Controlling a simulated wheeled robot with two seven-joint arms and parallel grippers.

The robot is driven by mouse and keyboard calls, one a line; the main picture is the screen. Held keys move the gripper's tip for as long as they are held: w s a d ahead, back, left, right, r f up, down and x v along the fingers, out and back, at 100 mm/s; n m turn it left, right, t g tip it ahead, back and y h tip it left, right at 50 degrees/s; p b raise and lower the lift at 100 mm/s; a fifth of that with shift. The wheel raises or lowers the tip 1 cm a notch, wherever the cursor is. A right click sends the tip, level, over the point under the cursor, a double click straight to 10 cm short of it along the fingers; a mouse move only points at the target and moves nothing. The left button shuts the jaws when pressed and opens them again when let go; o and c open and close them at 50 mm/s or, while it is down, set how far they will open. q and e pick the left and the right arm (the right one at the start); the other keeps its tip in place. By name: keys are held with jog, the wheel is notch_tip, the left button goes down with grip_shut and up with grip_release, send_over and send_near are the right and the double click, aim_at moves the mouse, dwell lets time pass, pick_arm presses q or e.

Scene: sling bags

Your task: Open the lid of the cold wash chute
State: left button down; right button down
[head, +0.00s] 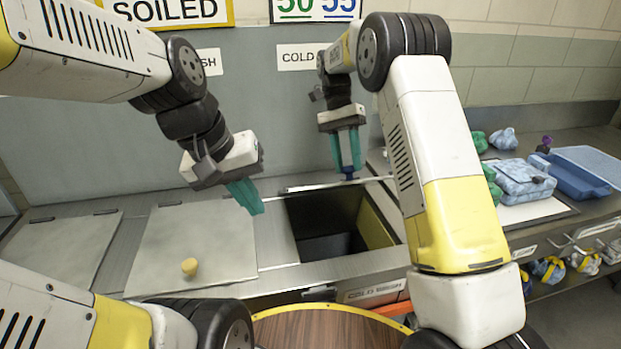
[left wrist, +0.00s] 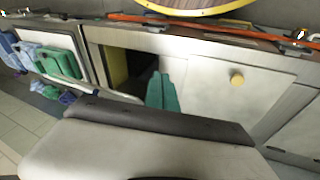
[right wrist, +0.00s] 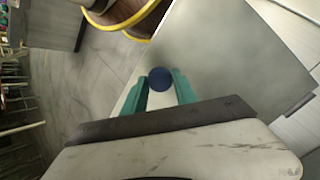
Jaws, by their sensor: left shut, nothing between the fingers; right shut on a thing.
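The cold wash chute stands open under the "COLD" sign (head: 303,57); its dark opening (head: 325,225) also shows in the left wrist view (left wrist: 142,66). Its lid (head: 310,187) is swung up, seen nearly edge-on in the head view and as a broad grey panel in the right wrist view (right wrist: 235,60). My right gripper (head: 348,168) is shut on the lid's blue knob (right wrist: 159,79), with a green finger on either side. My left gripper (head: 250,200) is shut and empty, above the neighbouring closed lid (head: 205,245), left of the opening.
The neighbouring lid has a yellow knob (head: 189,267). Another closed lid (head: 60,250) lies further left. At the right, a counter holds folded blue cloth bags (head: 522,180) and a blue tray (head: 570,175). A round wooden top with a yellow rim (head: 325,325) stands close in front.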

jog(key=shift+w, duration=0.1)
pick_arm(q)
notch_tip(320, 180, down, 9)
jog(key=s+d+n+g+h, duration=0.25)
jog(key=n+g+h, duration=0.45)
jog(key=n, duration=0.4)
jog(key=w+a+f+n+t+h, duration=0.5)
jog(key=w+n+t+h, duration=0.3)
jog(key=n+t, duration=0.75)
jog(key=w+d+r+n+g, duration=0.2)
jog(key=w+d+r+g, duration=0.1)
jog(key=w+d+r, duration=0.2)
jog(key=x, duration=0.3)
jog(key=shift+f, duration=0.2)
jog(key=shift+w, duration=0.15)
